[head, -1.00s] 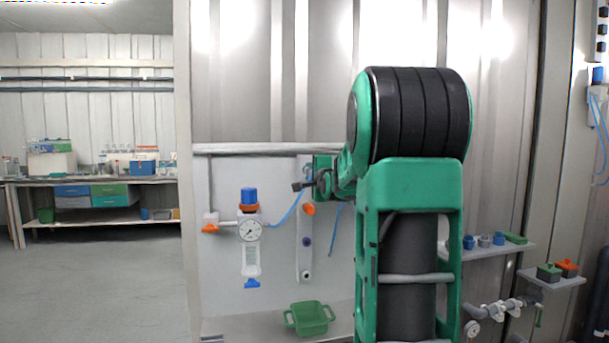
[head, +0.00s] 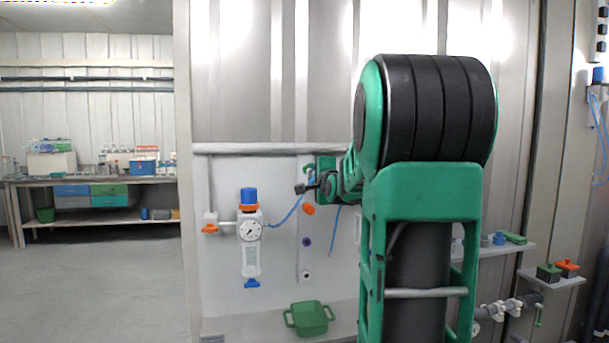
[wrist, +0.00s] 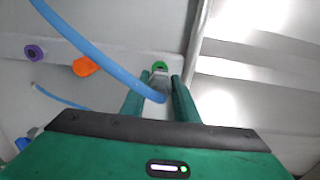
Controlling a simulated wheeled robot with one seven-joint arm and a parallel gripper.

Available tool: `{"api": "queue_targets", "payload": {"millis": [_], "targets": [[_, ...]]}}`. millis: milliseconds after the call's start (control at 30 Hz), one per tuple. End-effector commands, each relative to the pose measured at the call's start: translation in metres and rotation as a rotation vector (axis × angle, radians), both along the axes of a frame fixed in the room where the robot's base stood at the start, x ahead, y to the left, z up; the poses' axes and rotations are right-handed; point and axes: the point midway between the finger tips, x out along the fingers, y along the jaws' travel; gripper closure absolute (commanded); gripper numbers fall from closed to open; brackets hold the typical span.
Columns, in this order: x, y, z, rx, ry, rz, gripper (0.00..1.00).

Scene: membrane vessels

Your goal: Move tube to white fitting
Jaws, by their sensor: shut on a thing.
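The blue tube (head: 288,215) runs from the gauge unit up to my gripper. In the wrist view the tube (wrist: 95,58) arcs down from the upper left and passes between the fingers. My gripper (wrist: 158,88) is shut on it, in front of a green fitting (wrist: 160,66). A grey piece shows between the fingertips; I cannot tell whether the tube's end is seated in the green fitting. The white fitting (head: 306,275) is lowest on the panel strip, below the purple fitting (head: 306,242) and the orange fitting (head: 308,209). It is outside the wrist view.
A second blue tube (head: 334,232) hangs right of the strip, also seen in the wrist view (wrist: 62,101). The gauge unit (head: 250,231) stands left of the strip. A green bin (head: 309,319) sits below the panel. Small shelves are at the right.

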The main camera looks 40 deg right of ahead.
Motion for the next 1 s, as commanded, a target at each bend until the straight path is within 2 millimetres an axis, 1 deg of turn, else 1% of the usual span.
{"api": "queue_targets", "payload": {"millis": [600, 1000], "targets": [[-0.017, 0.011, 0.000, -0.001, -0.001, 0.000, 1.00], [-0.016, 0.011, -0.001, 0.001, -0.001, 0.002, 1.00]]}}
